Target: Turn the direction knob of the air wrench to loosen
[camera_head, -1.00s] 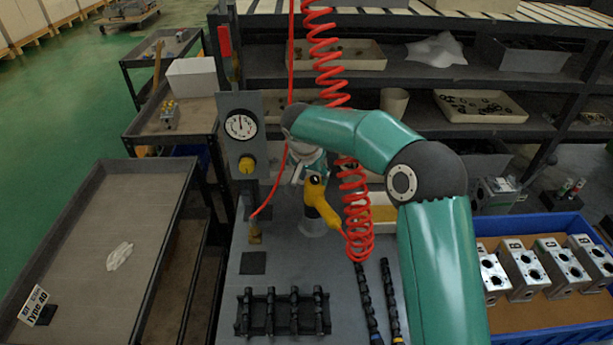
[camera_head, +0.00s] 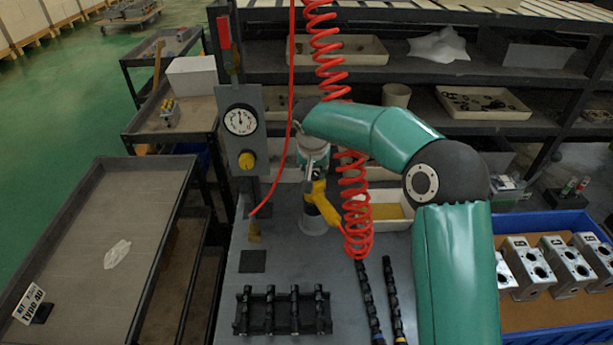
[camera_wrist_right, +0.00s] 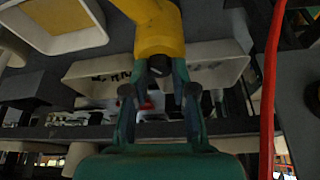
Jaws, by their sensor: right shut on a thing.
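The yellow air wrench (camera_head: 318,205) stands in a light round holder (camera_head: 313,222) on the grey bench, below a coiled red hose. My right gripper (camera_head: 314,178) is at the top rear of the wrench, partly hidden by its own wrist. In the right wrist view, the yellow wrench body (camera_wrist_right: 160,28) comes down from the top and ends in a dark round knob (camera_wrist_right: 159,66). The teal fingers of my right gripper (camera_wrist_right: 153,84) lie on both sides of this knob, shut on it. The knob's direction marking cannot be read. My left gripper is not in view.
The coiled red hose (camera_head: 355,205) hangs close to the right of the wrench. A gauge panel (camera_head: 241,125) stands at left. A black rack (camera_head: 283,312) and two black shafts (camera_head: 367,300) lie in front. A blue crate (camera_head: 550,320) holds metal blocks at right.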

